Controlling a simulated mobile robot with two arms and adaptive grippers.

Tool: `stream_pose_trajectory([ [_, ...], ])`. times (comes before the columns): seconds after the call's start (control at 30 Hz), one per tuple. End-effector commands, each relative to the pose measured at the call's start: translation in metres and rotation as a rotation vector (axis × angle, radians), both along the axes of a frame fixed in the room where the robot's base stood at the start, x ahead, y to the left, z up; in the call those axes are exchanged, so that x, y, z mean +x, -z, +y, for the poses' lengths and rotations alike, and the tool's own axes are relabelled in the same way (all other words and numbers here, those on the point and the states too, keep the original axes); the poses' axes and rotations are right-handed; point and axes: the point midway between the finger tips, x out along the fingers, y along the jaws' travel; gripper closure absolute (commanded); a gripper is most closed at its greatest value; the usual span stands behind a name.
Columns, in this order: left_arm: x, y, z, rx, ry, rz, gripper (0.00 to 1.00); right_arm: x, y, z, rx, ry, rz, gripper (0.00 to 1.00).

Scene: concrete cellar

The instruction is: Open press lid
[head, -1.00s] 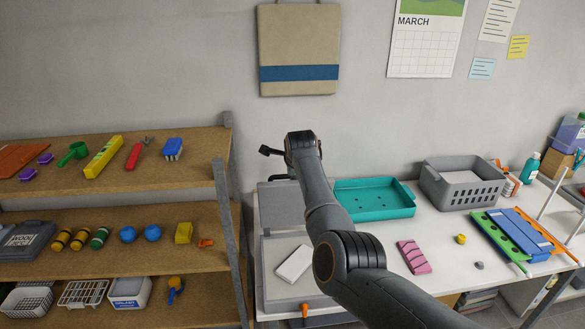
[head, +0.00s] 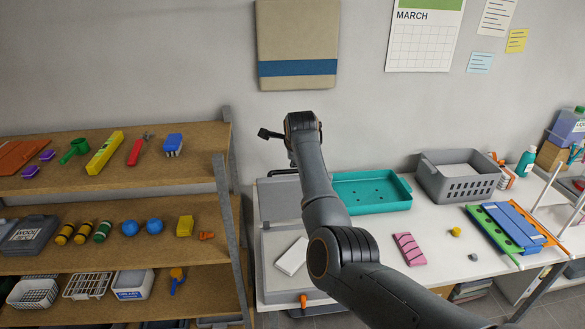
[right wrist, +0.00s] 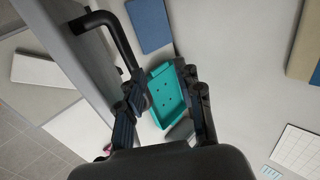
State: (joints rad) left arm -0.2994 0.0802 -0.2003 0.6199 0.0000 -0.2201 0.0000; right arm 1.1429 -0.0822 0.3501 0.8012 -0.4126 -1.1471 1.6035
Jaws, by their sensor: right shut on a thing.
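The grey press (head: 274,278) stands at the left end of the white table, with a white slab (head: 291,257) on its base. Its grey lid (head: 277,205) appears raised at the back, and a black handle (head: 283,172) shows at its upper edge. In the right wrist view, the grey lid (right wrist: 88,62) carries the bent black handle (right wrist: 122,42), which runs to my fingers. My right gripper (right wrist: 163,85) is shut on the handle, though the contact is partly hidden. My left gripper is not in view.
A teal tray (head: 372,203) and a grey basket (head: 458,188) stand right of the press. A loaded wooden shelf (head: 105,238) stands close on the left. The wall is behind.

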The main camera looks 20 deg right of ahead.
Motion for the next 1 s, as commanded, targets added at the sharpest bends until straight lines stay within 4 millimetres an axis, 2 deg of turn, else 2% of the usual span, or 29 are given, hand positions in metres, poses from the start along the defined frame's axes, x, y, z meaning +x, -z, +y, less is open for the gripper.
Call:
stream_pose_trajectory([
  [0.03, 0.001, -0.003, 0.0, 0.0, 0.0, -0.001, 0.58, 0.013, -0.065, -0.003, -0.007, 0.006, -0.09, 0.75],
  [0.17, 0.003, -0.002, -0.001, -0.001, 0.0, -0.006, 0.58, 0.01, -0.067, -0.002, -0.002, 0.005, -0.078, 0.75],
  [0.33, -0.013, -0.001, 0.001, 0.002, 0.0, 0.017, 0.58, 0.008, -0.077, -0.001, 0.002, 0.006, -0.076, 0.75],
  [0.43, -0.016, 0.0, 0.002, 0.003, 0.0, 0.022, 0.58, 0.006, -0.081, -0.001, 0.003, 0.006, -0.075, 0.75],
  [0.7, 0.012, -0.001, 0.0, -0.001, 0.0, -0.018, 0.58, 0.005, -0.084, 0.0, 0.005, 0.006, -0.072, 0.75],
  [0.77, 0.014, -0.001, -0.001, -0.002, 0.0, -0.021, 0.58, 0.005, -0.084, 0.0, 0.005, 0.006, -0.072, 0.75],
  [0.87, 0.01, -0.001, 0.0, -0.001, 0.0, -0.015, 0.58, 0.005, -0.083, 0.0, 0.005, 0.006, -0.072, 0.75],
  [1.0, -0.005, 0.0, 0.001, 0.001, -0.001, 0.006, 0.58, 0.005, -0.084, 0.0, 0.005, 0.006, -0.072, 0.75],
])
